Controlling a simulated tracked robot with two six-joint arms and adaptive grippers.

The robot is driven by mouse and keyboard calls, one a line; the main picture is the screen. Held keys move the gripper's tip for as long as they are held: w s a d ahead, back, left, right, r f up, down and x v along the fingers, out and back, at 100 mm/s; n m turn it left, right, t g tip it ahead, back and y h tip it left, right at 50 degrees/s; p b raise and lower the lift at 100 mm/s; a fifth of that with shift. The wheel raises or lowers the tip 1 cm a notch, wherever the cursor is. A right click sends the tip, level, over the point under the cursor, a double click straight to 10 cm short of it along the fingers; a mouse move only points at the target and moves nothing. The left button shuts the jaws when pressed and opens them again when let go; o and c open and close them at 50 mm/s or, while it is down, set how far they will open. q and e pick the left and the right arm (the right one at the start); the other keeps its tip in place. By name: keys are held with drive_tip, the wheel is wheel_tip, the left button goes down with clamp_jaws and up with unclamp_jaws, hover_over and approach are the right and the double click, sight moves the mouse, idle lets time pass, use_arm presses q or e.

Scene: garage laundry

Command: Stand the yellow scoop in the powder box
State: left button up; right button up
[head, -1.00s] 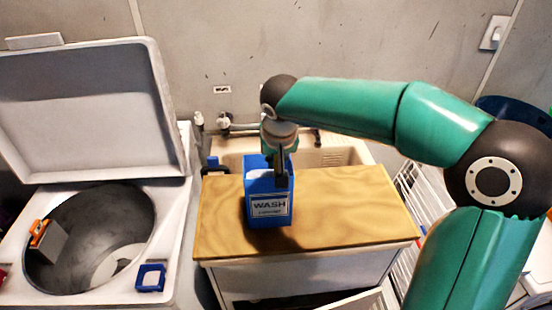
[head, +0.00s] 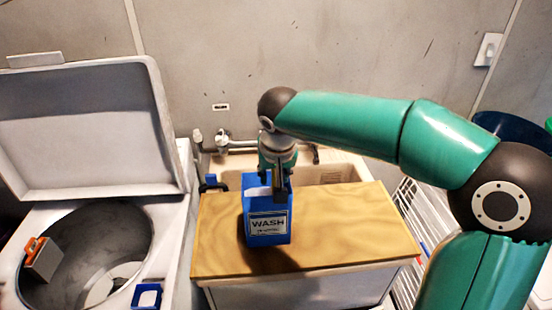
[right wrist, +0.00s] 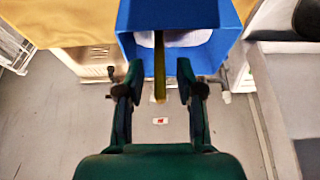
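The blue powder box (head: 267,222) with a WASH label stands upright on the wooden top (head: 340,225). Its open mouth also shows in the right wrist view (right wrist: 228,52), with white powder inside. The yellow scoop (right wrist: 160,68) shows as a narrow olive-yellow handle sticking out of the box mouth; its lower end is hidden. My right gripper (head: 280,192) points down at the box mouth. In the right wrist view its fingers (right wrist: 160,85) are apart, one each side of the handle, with a gap on both sides. My left gripper is not in view.
An open washer drum (head: 90,245) with its raised lid (head: 85,130) stands at left, an orange-and-grey item (head: 40,257) at its rim. A small blue container (head: 147,296) sits nearby. A sink (head: 325,172) lies behind the wooden top, whose right side is clear.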

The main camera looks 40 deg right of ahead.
drive_tip(key=v, duration=1)
drive_tip(key=shift+r, duration=0.25)
drive_tip(key=shift+a, duration=0.1)
